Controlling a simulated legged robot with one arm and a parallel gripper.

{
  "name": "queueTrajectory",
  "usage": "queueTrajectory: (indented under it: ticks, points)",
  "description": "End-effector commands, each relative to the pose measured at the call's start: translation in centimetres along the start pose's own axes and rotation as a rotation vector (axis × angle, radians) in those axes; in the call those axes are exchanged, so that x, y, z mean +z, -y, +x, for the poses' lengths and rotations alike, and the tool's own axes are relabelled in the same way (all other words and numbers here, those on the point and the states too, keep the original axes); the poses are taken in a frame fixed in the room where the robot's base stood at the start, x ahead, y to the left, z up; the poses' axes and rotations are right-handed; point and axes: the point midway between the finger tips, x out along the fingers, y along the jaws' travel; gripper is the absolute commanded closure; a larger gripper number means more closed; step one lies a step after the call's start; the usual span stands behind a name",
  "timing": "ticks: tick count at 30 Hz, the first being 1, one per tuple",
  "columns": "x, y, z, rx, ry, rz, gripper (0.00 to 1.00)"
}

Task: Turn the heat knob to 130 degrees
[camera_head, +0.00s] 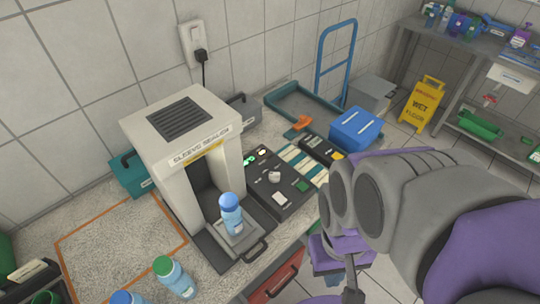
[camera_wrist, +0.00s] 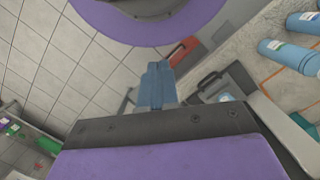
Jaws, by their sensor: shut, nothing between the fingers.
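The heat knob (camera_head: 274,176) looks like a small round grey dial on a dark control panel (camera_head: 262,192), just right of the white sleeve sealer (camera_head: 165,140). Its pointer and any degree marks are too small to read. Green and white lights show at the panel's back edge. My gripper (camera_wrist: 157,85) is shut and empty in the wrist view, its blue-grey fingers together. In the head view my arm hangs at the right, off the front of the bench, apart from the knob. The knob and panel cannot be made out in the wrist view.
A blue-capped bottle (camera_head: 230,214) stands on the sealer's tray. A green-capped bottle (camera_head: 174,277) stands at the front left. A blue box (camera_head: 355,130) sits right of the panel. A red drawer front (camera_head: 275,278) is below the bench edge. A yellow wet-floor sign (camera_head: 423,104) stands behind.

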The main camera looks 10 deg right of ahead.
Motion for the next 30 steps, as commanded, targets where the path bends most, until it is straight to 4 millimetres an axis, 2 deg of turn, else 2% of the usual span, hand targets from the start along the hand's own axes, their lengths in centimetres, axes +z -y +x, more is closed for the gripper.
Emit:
queueTrajectory:
  ticks: [1,5,8,15,21,30]
  points:
    - [0.0,0.0,0.0,0.000,0.000,0.000,0.95]
    - [-1.1,0.2,-0.4,0.000,-0.002,-0.013,0.83]
    - [-3.4,0.7,-1.5,0.000,-0.016,-0.037,0.73]
    - [-11.9,2.6,-4.0,-0.015,-0.052,-0.091,0.50]
    - [-19.4,4.2,-5.2,-0.034,-0.082,-0.095,0.31]
    - [-30.4,5.8,-4.5,-0.056,-0.118,-0.035,0.30]
